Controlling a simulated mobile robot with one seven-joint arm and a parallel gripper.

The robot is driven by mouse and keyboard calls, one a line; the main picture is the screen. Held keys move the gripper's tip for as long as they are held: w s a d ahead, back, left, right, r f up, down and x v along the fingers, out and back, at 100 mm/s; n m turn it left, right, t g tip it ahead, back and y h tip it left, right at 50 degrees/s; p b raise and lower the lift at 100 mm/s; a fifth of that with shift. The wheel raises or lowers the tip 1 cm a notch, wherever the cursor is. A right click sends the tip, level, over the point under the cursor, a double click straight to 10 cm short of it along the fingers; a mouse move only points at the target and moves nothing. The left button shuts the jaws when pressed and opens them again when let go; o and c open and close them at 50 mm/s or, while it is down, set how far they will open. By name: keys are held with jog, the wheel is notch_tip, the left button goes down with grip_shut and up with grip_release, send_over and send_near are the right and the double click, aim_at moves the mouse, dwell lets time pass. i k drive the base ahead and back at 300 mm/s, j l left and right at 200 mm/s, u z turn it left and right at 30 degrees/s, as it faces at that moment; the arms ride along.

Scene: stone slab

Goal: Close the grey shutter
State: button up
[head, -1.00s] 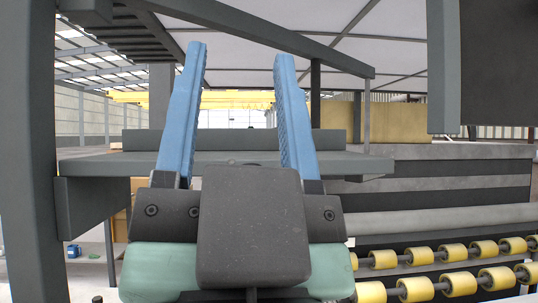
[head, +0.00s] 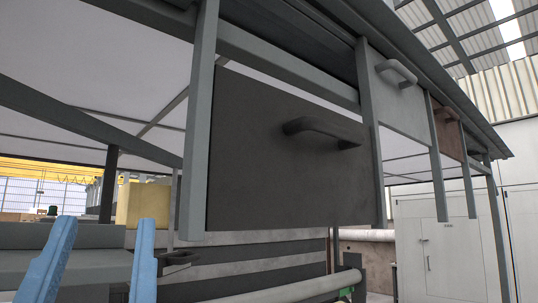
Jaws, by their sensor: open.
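Several shutter panels with handles hang side by side in a grey frame in the head view. A light grey shutter (head: 402,96) is in the middle bay, high up, with a pale bar handle (head: 397,72). Open space shows below its lower edge. A larger dark charcoal shutter (head: 265,175) hangs lower in the nearest bay, with a dark handle (head: 322,131). My gripper (head: 106,222) has two blue fingers at the lower left. It is open and empty, apart from the shutters and left of them. Its base is out of view.
A brown shutter (head: 448,134) hangs in the bay beyond the light grey one. Grey posts (head: 201,120) divide the bays. A grey ledge (head: 85,266) is behind my fingers. A roller bar (head: 310,285) lies below the dark shutter. White cabinets (head: 445,245) stand at the far right.

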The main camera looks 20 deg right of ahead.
aim_at(401, 106)
jog(key=z, duration=1.4)
jog(key=i+l+u, duration=0.1)
jog(key=i+l, duration=0.1)
jog(key=l, duration=0.05)
